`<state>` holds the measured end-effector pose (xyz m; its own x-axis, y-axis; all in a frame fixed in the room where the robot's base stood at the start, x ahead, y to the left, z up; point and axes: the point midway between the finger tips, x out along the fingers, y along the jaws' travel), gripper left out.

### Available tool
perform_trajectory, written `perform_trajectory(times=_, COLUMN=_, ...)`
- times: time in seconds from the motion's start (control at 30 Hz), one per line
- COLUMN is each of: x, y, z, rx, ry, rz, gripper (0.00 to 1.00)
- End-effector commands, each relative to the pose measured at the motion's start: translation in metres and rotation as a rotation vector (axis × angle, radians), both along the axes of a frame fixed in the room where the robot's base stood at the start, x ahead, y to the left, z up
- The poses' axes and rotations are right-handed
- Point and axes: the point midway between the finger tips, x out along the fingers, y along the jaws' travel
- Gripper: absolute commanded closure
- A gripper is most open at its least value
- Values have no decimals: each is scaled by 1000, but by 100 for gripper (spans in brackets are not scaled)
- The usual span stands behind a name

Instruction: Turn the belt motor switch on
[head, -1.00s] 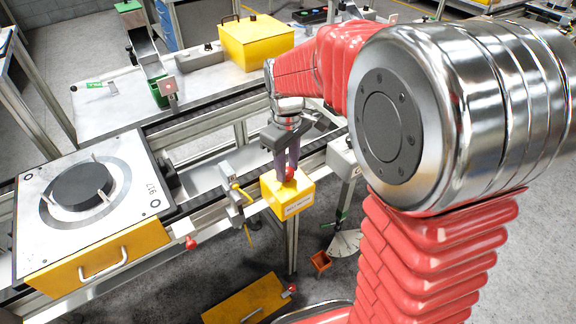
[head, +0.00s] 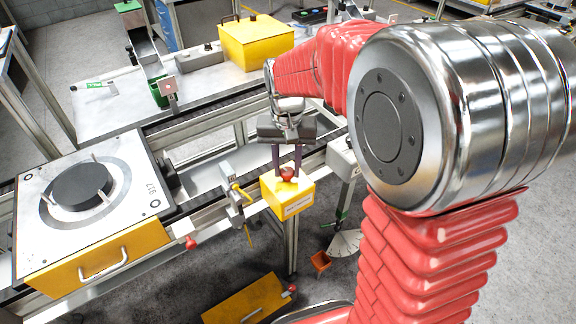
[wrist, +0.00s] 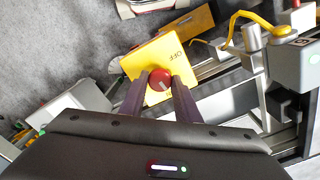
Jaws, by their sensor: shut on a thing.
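The belt motor switch is a yellow box (head: 290,199) with a red knob (head: 287,173) on top, mounted at the near side of the conveyor frame. In the wrist view the yellow box (wrist: 168,55) shows the word OFF near one edge, and the red knob (wrist: 159,80) carries a pale mark. My gripper (head: 287,168) points down over the box. Its two dark fingers stand on either side of the knob and are shut on it. The wrist view also shows the fingertips (wrist: 159,78) at both sides of the knob. Part of the face lettering is hidden by the fingers.
A grey box (head: 342,156) stands close on the right. A yellow case (head: 256,42) is behind.

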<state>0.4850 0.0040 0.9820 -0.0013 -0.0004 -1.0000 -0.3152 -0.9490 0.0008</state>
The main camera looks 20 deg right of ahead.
Motion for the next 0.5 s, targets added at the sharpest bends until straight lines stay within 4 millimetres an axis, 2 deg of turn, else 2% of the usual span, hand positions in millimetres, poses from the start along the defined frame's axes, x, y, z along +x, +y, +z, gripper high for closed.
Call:
perform_trajectory(times=0.2, x=3, y=0, z=2, rx=0, ry=-10, rz=-112, gripper=93)
perform_trajectory(times=0.5, x=3, y=0, z=2, rx=0, ry=-11, rz=-166, gripper=93)
